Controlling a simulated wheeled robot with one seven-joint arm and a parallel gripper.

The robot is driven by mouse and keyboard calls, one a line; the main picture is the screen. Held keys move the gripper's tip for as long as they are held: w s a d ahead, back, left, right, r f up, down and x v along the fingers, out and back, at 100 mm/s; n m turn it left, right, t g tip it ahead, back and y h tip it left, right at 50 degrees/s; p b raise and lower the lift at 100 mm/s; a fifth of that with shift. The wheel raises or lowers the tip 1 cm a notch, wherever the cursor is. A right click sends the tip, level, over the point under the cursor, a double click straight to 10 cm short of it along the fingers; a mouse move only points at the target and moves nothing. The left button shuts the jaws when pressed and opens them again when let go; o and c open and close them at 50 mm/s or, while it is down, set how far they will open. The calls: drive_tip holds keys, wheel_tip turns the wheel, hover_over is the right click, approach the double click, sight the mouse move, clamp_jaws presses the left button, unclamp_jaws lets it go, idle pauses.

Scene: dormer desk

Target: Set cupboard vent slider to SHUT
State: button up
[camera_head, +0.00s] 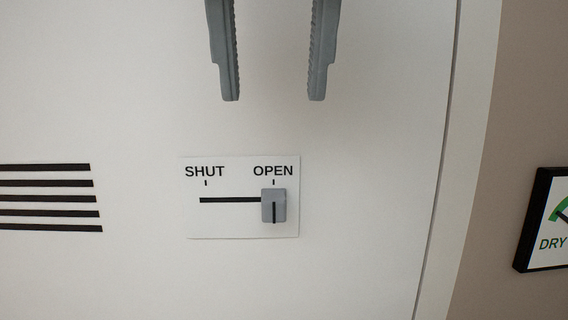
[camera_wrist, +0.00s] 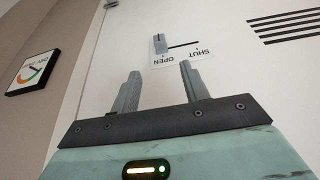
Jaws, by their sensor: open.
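The vent slider knob (camera_head: 273,206) is a small grey block with a dark line on it. It sits at the right end of a black horizontal slot, under the OPEN mark, on a white label plate (camera_head: 220,224). SHUT is printed over the slot's left end. My gripper (camera_head: 274,98) is open and empty, with its fingertips above the plate in the head view. In the wrist view the knob (camera_wrist: 159,44) appears upside down, beyond the fingertips of my gripper (camera_wrist: 161,68). The fingers appear apart from the knob, with nothing between them.
Several black vent slots (camera_head: 48,197) lie to the left of the plate on the white cupboard panel (camera_head: 360,200). A black-framed dial (camera_head: 524,232) reading DRY is on the beige wall at the right, past the panel's edge. The panel around the plate is clear.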

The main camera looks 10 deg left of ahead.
sight(274, 196)
drive_tip(key=p+x, duration=0.2)
drive_tip(key=x, duration=0.9)
drive_tip(key=shift+w+f, duration=0.2)
drive_tip(key=shift+f, duration=0.05)
clamp_jaws()
